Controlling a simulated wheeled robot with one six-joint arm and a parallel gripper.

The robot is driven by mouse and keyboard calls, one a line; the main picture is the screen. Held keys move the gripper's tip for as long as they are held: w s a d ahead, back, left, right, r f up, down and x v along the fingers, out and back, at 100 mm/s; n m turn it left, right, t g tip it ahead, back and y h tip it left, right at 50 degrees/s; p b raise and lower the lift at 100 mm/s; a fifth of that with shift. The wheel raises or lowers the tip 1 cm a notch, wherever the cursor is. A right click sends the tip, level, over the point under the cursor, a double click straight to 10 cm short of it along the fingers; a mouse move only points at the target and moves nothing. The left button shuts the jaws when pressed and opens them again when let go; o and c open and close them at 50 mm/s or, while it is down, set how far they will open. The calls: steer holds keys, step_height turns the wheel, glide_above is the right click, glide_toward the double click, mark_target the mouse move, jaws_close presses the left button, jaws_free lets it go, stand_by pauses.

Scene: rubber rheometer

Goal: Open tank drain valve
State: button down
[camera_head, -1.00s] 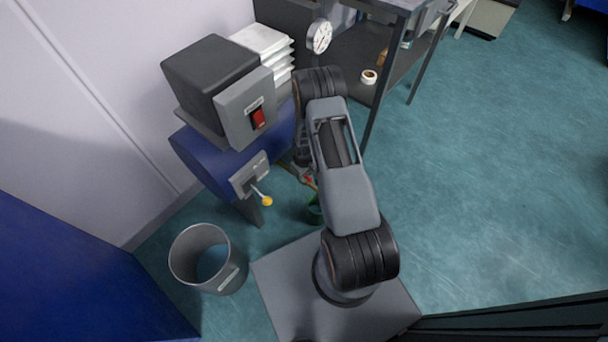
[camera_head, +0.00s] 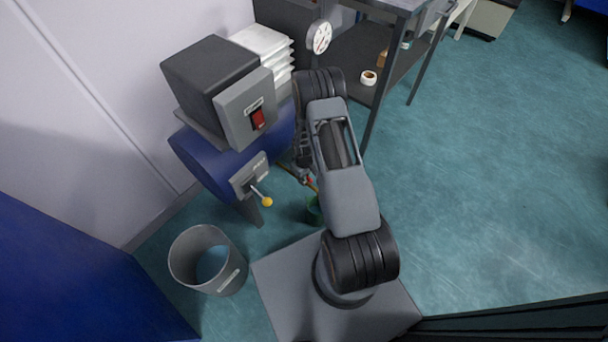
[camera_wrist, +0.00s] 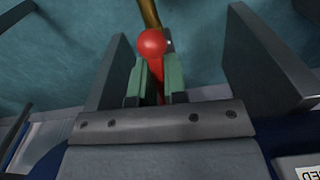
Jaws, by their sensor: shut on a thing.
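The drain valve's red ball-ended handle (camera_wrist: 153,43) is between the green-padded fingers of my gripper (camera_wrist: 160,82) in the wrist view. The gripper is shut on it, with the round red knob showing past the fingertips. A brass-coloured pipe (camera_wrist: 150,13) runs behind the knob. In the head view a small patch of the red handle (camera_head: 310,181) shows beside my gripper (camera_head: 304,178), low by the right end of the blue tank (camera_head: 206,165). My arm hides most of the valve there.
A yellow-knobbed lever (camera_head: 267,202) sticks out from the tank's front. A grey bin (camera_head: 182,262) stands on the floor at lower left. A green container (camera_head: 314,211) is partly hidden behind my arm. A shelf table (camera_head: 347,66) stands behind; open floor lies right.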

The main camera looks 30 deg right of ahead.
steer(key=shift+n, duration=0.6)
steer(key=c, duration=1.2)
jaws_free()
steer(key=shift+o, duration=0.2)
step_height(320, 180, up, 14)
steer(key=p, duration=0.4)
steer(key=shift+f, duration=0.1)
